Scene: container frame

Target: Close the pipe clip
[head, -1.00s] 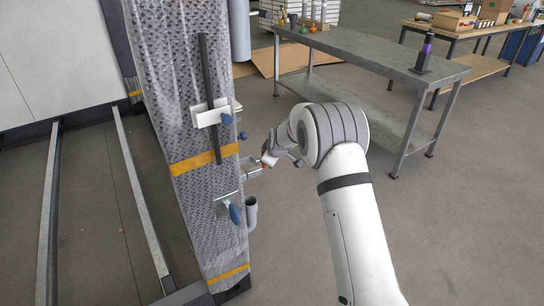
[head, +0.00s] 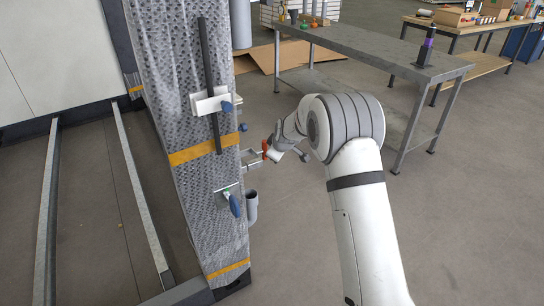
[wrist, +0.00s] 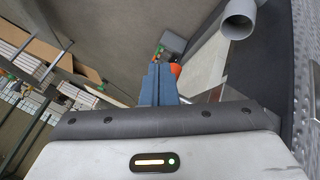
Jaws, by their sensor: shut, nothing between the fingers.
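A grey metal bracket with an open U shape (head: 251,160), seemingly the pipe clip, sticks out from the right side of the wrapped column. An orange part (head: 265,149) sits at its outer end. The orange part also shows in the wrist view (wrist: 175,70), just beyond and right of my fingertips. My gripper (wrist: 158,68) has its blue fingers together, with nothing seen between them. In the head view my gripper (head: 274,153) is close beside the orange part; I cannot tell whether they touch. The clip's far side is hidden.
The column (head: 180,105) carries a white clamp (head: 209,103) above and a blue-handled part (head: 233,205) below. A short grey pipe (head: 252,207) hangs beside it; a pipe end (wrist: 238,22) shows at the wrist view's top right. A metal table (head: 370,50) stands behind my arm.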

